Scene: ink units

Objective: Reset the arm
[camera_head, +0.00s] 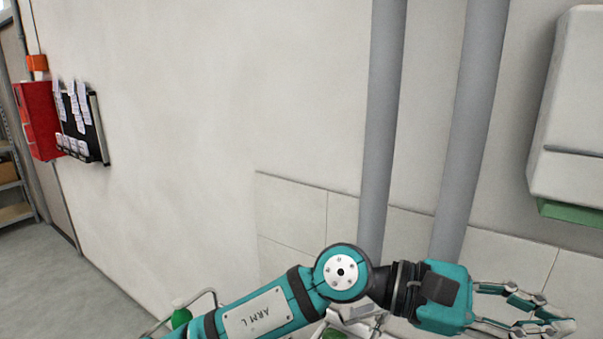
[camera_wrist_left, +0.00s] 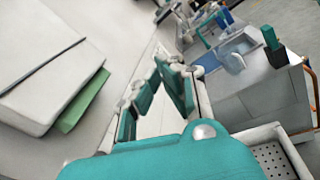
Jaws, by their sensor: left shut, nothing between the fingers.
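My left arm reaches in from the bottom left in the head view and stretches to the right in front of the wall. My left gripper (camera_head: 557,317) is at the lower right, below the white dispenser. Its fingers are shut with nothing between them. The gripper's teal body and fingers also show in the left wrist view (camera_wrist_left: 172,84). My right gripper is in neither view.
A white dispenser (camera_head: 572,115) with green paper hangs at the right. Two grey pipes (camera_head: 383,110) run down the wall. A black notice board (camera_head: 83,127) and red box (camera_head: 38,120) hang at left. The wrist view shows a grey cabinet (camera_wrist_left: 265,95) and white perforated tray (camera_wrist_left: 291,150).

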